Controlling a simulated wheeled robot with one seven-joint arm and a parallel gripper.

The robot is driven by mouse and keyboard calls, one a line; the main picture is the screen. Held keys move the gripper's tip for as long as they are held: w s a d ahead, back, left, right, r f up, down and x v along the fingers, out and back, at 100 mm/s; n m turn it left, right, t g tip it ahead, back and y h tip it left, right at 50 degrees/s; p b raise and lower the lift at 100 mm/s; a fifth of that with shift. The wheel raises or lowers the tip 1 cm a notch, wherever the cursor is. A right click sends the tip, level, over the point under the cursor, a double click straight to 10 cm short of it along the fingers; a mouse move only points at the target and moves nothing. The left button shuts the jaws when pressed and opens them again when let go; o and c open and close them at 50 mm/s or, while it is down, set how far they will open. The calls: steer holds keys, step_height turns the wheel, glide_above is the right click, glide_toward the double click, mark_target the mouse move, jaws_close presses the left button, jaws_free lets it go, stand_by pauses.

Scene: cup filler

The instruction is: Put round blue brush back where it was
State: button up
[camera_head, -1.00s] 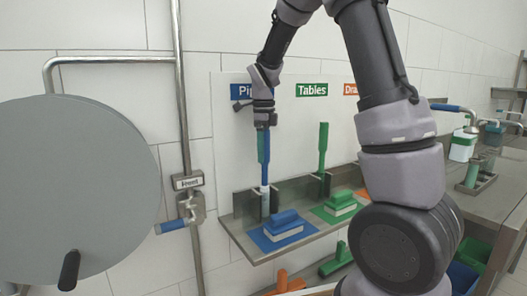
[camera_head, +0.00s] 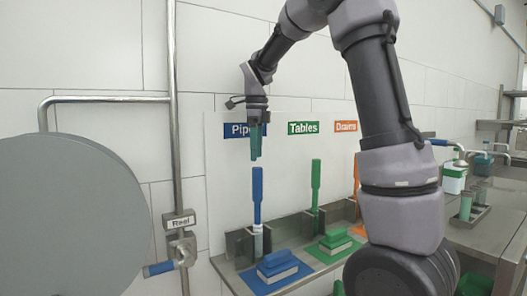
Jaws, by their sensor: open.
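The round blue brush (camera_head: 257,195) stands upright, its blue handle up and its pale lower part in the metal holder (camera_head: 239,244) on the wall shelf, below the blue "Pipes" sign (camera_head: 234,130). The lower end of the brush is partly hidden by the holder and the flat blue brush in front.
A flat blue brush (camera_head: 277,268) lies on a blue mat in front. A green brush (camera_head: 315,185) stands to the right under "Tables" (camera_head: 303,128), with a flat green brush (camera_head: 335,240) before it. A large grey reel (camera_head: 65,220) and wall pipe (camera_head: 173,100) are at left.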

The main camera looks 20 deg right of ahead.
steer(key=s+d+r+n+t+y, duration=0.1)
steer(key=s+d+n+t, duration=0.2)
steer(key=s+n, duration=0.6)
steer(key=s+d+r+n+t+y, duration=0.1)
steer(key=s+d+n+t, duration=0.2)
steer(key=s+n, duration=0.7)
steer(key=s+t, duration=0.1)
steer(key=s, duration=0.2)
steer(key=shift+s, duration=0.25)
steer(key=shift+d+r, duration=0.1)
